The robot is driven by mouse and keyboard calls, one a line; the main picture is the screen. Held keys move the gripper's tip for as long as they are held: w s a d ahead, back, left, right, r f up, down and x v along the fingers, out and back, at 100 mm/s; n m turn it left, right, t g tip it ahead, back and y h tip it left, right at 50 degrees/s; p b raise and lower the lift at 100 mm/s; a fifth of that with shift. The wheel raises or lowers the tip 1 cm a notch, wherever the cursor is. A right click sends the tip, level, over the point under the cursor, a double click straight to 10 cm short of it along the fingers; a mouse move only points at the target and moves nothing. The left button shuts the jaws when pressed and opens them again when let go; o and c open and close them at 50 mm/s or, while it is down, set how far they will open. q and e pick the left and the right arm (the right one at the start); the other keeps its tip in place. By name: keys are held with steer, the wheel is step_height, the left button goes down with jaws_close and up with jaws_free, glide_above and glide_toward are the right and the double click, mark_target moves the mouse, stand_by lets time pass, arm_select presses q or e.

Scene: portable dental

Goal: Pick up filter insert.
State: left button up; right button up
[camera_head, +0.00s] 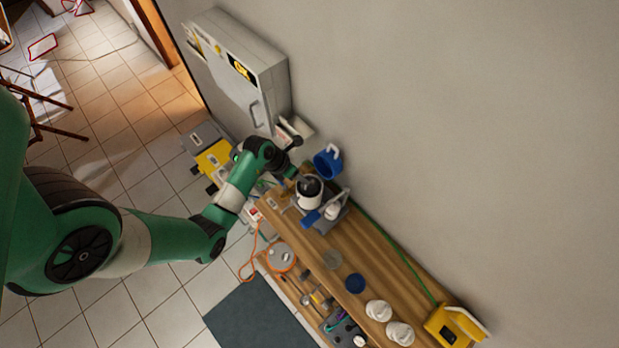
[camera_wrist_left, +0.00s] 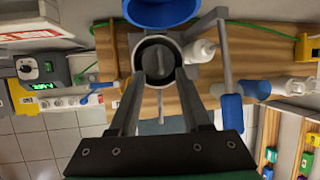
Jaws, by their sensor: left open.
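The filter insert appears to be the dark round piece (camera_head: 309,185) in the mouth of a white cup-like housing (camera_head: 312,200) on the wooden bench. In the left wrist view the dark insert (camera_wrist_left: 157,58) sits inside a round rim, with a flat grip bar across its middle. My left gripper (camera_head: 290,172) reaches in from the left, just beside the housing. In the left wrist view its two fingers (camera_wrist_left: 160,75) are apart and point at the rim, one to each side. Nothing is held between them. Whether the fingers touch the rim cannot be told.
A blue cup (camera_head: 326,164) is fixed by the wall behind the housing. A blue-handled lever (camera_wrist_left: 230,108) stands close on the right in the wrist view. A grey cabinet (camera_head: 245,75) stands behind.

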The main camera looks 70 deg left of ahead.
arm_select(q)
glide_above(309, 190)
steer(key=a, duration=0.2)
steer(key=shift+w+d+f, duration=0.1)
steer(key=shift+d+f, duration=0.05)
steer(key=shift+f, duration=0.95)
steer(key=shift+w+d+f, duration=0.1)
steer(key=shift+f, duration=1)
steer(key=shift+s, duration=0.1)
jaws_close()
